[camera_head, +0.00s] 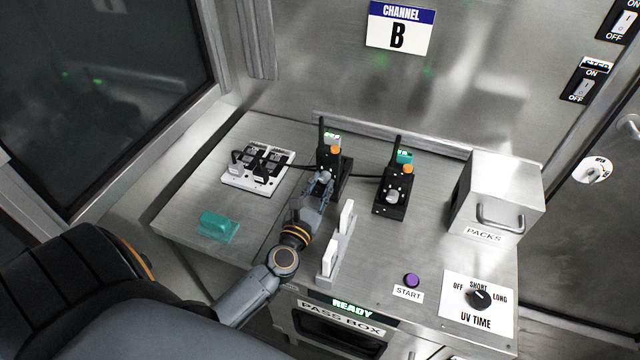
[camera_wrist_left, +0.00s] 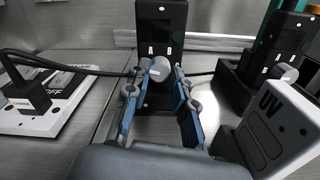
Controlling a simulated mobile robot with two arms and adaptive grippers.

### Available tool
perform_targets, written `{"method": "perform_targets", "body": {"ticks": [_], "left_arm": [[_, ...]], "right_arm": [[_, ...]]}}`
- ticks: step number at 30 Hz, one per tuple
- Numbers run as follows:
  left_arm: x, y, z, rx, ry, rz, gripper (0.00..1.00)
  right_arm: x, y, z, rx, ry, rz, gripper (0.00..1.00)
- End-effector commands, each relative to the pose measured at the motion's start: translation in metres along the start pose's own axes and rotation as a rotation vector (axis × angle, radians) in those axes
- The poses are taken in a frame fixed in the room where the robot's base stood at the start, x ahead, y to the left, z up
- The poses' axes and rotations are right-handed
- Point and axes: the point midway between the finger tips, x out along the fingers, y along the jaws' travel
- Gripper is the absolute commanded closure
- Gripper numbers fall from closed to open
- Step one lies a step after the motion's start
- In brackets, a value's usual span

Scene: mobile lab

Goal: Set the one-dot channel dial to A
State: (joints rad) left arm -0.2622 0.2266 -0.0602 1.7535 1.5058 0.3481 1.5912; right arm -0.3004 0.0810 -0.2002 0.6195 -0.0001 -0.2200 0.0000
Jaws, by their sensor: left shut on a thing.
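Two black radios stand in holders on the steel bench, the left radio (camera_head: 329,158) and the right radio (camera_head: 394,190). In the left wrist view the left radio (camera_wrist_left: 162,28) has labels A and B above a round grey dial (camera_wrist_left: 161,65). One small pale dot seems to show near its top. My left gripper (camera_head: 321,186) is at the left radio, its blue-grey fingers (camera_wrist_left: 161,92) shut on the dial from both sides. Which letter the dial points to is unclear. The right radio (camera_wrist_left: 290,45) has its own dial. My right gripper is out of view.
A wall sign (camera_head: 399,27) reads CHANNEL B. A charger board (camera_head: 254,181) with cables and a teal object (camera_head: 218,226) lie left. A PACKS box (camera_head: 497,195) stands right.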

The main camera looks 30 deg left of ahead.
Motion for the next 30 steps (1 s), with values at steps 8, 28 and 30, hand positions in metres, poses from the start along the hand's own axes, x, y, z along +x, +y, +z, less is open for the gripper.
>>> {"method": "perform_targets", "body": {"ticks": [8, 28, 30], "left_arm": [[0.000, 0.000, 0.002, 0.263, 0.000, 0.001, 1.00], [0.000, -0.001, 0.001, 0.729, -0.001, 0.001, 1.00], [0.000, -0.001, 0.001, 0.750, -0.001, 0.001, 1.00]], "right_arm": [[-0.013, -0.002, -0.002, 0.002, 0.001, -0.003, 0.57], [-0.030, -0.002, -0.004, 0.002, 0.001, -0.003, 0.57], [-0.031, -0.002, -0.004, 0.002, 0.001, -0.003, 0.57]]}}
